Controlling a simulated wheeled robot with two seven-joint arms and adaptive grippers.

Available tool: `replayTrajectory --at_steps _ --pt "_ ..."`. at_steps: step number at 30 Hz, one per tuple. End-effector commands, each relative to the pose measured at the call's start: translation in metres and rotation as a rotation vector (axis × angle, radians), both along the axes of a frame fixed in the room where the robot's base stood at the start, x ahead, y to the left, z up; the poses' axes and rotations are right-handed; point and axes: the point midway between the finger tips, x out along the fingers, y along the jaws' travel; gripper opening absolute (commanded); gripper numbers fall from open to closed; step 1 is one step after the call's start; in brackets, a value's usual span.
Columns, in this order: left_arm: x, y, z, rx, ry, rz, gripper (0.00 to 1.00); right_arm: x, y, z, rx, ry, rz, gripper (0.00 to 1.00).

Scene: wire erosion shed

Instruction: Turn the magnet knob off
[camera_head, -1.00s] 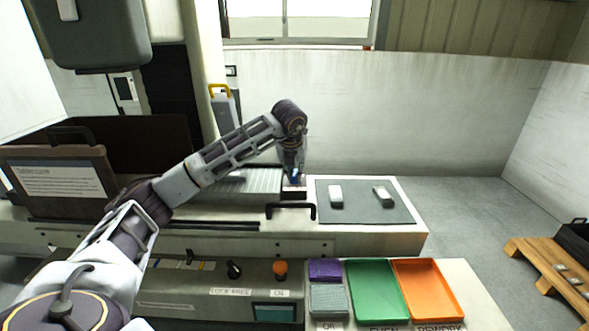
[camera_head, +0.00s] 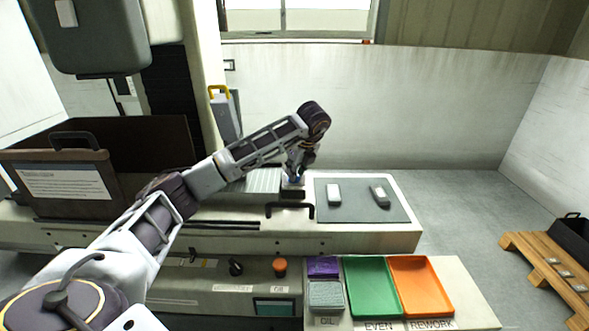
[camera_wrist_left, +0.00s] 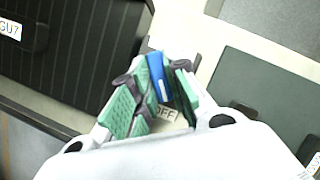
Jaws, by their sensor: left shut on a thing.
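The blue magnet knob (camera_wrist_left: 158,76) shows in the left wrist view between the green finger pads of my left gripper (camera_wrist_left: 157,98), which is shut on it. A label reading OFF (camera_wrist_left: 166,114) is beside the knob's near end, partly framed by the fingers. In the head view my left gripper (camera_head: 293,176) points down at the right end of the grey ribbed magnet plate (camera_head: 262,181). The knob shows there only as a small bit of blue, mostly hidden by the gripper. My right gripper is not in view.
A dark mat (camera_head: 358,208) with two small metal blocks lies to the right. Green (camera_head: 376,290) and orange (camera_head: 422,287) trays are in front. A dark brown panel (camera_head: 62,184) stands at left.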

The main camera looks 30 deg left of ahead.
Motion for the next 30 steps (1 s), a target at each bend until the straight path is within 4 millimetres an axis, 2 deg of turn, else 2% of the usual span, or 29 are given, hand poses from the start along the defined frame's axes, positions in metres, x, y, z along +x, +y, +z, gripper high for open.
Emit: replayTrajectory --at_steps 9,25,26,30 --pt "0.002 0.001 0.003 -0.001 -0.004 0.153 0.0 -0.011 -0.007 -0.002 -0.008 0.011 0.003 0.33" --pt "0.002 0.001 0.002 -0.001 -0.006 0.184 0.0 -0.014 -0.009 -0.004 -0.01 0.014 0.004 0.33" --pt "0.002 0.001 0.002 -0.001 -0.006 0.184 0.19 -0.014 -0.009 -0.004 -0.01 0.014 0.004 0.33" --pt "0.002 0.0 0.001 -0.001 -0.005 0.183 0.37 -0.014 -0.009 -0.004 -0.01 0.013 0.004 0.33"
